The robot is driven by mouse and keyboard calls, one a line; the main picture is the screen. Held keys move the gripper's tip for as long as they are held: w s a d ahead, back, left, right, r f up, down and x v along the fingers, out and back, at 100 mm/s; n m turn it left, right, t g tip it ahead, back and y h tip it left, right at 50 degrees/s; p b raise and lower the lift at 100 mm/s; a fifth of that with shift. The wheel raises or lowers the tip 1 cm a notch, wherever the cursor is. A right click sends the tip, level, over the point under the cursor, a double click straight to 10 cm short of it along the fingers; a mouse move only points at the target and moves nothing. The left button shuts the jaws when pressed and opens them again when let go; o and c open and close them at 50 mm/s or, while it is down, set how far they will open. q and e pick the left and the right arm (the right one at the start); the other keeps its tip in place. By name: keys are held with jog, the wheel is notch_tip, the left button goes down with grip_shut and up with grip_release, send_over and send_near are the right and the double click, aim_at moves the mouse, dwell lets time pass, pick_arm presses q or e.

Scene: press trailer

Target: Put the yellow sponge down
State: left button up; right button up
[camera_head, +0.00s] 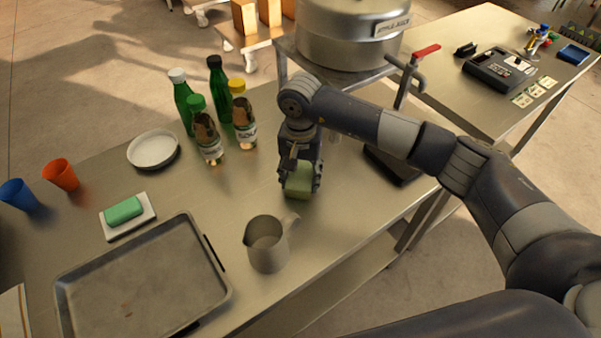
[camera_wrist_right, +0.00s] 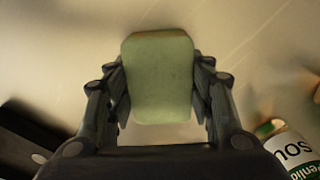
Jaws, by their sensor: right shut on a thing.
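My right gripper (camera_head: 299,184) is shut on a sponge (camera_head: 298,182) over the steel table (camera_head: 340,215), between the bottles and the metal jug. The sponge looks yellowish green here. In the right wrist view, the sponge (camera_wrist_right: 160,78) sits between the two fingers, with a pale green broad face and a thin brownish-yellow far edge. I cannot tell whether its underside touches the table. My left gripper is not in view.
A metal jug (camera_head: 267,245) stands just in front of the gripper. Several bottles (camera_head: 213,115) stand behind left. A plate (camera_head: 153,149), a green block on a white dish (camera_head: 142,227), a baking tray (camera_head: 140,290) and two cups lie left. A dark flat object (camera_head: 395,163) is at right.

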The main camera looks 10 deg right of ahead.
aim_at(300, 175)
jog(key=shift+f, duration=0.1)
jog(key=o, duration=1)
jog(key=shift+o, duration=0.2)
jog(key=shift+r, duration=0.2)
jog(key=shift+w+r, duration=0.1)
jog(key=shift+r, duration=0.15)
notch_tip(300, 175, up, 12)
jog(key=b, duration=0.3)
jog(key=shift+f, duration=0.25)
